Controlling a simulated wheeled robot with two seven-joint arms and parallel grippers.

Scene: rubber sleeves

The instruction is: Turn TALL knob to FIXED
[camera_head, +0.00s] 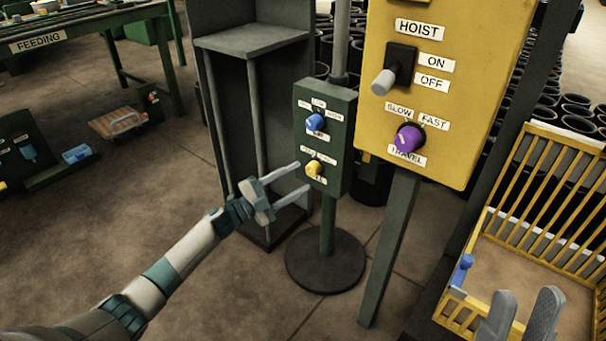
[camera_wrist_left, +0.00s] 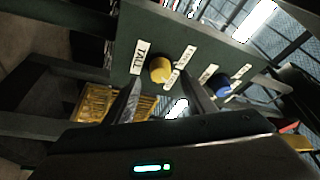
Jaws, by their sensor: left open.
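The TALL knob is a yellow knob (camera_head: 313,169) low on a dark green control box (camera_head: 342,150) on a post. Its labels are partly covered by my gripper in the head view. In the left wrist view the yellow knob (camera_wrist_left: 160,69) sits beside the TALL label (camera_wrist_left: 140,57), with two small labels on its other side, too blurred to read surely. My left gripper (camera_head: 304,176) is open in front of the box, its fingertips close to the yellow knob. In the wrist view its fingers (camera_wrist_left: 165,102) stand apart with nothing between them. My right gripper (camera_head: 522,318) shows at the bottom right, two grey fingers apart.
A blue knob (camera_head: 315,122) sits above the yellow one on the same box. A yellow panel (camera_head: 440,80) with a HOIST lever (camera_head: 385,82) and purple TRAVEL knob (camera_head: 409,137) stands to the right. A yellow crate (camera_head: 545,255) is at the right. Open floor lies front left.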

